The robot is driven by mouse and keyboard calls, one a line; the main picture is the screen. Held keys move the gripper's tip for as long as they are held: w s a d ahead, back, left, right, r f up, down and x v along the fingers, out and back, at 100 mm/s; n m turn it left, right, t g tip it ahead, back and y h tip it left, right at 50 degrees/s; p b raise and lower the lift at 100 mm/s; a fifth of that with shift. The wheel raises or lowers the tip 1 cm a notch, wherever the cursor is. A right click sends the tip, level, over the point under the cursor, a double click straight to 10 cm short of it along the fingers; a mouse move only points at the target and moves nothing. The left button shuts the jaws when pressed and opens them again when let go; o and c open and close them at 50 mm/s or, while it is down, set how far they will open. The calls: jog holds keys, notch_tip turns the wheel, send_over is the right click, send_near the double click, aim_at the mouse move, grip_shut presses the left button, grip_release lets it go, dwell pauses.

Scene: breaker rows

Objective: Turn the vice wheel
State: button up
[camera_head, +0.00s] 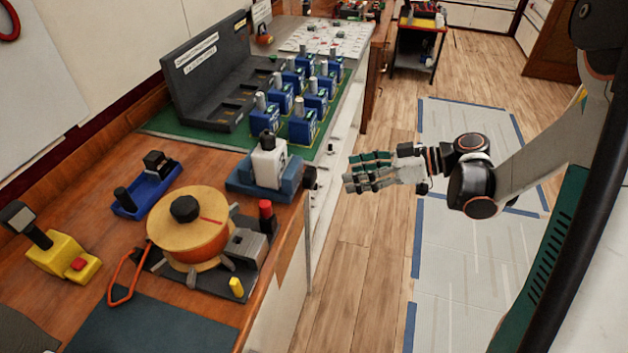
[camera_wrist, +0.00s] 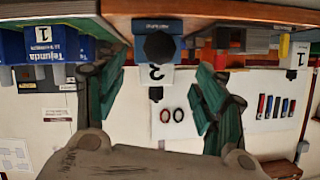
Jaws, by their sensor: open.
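A blue vice (camera_head: 262,184) with a pale block in it sits at the right edge of the wooden bench. Its dark faceted wheel (camera_head: 310,177) sticks out past the bench edge, towards my gripper. My gripper (camera_head: 349,172) is open and empty over the floor side, a short gap right of the wheel. In the wrist view, the wheel (camera_wrist: 159,46) sits at top centre in front of the blue vice body (camera_wrist: 158,24), between and beyond my green finger pads (camera_wrist: 160,75). The fingers do not appear to touch it.
A round wooden drum (camera_head: 190,225) with a black knob stands left of the vice. Blue breakers (camera_head: 303,122) stand in rows behind it. A yellow joystick box (camera_head: 62,258) is at far left. Floor right of the bench is clear.

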aim_at(315, 179)
jog(key=b+x, duration=0.3)
jog(key=x, duration=0.8)
jog(key=shift+f, duration=0.1)
jog(key=c, duration=1.1)
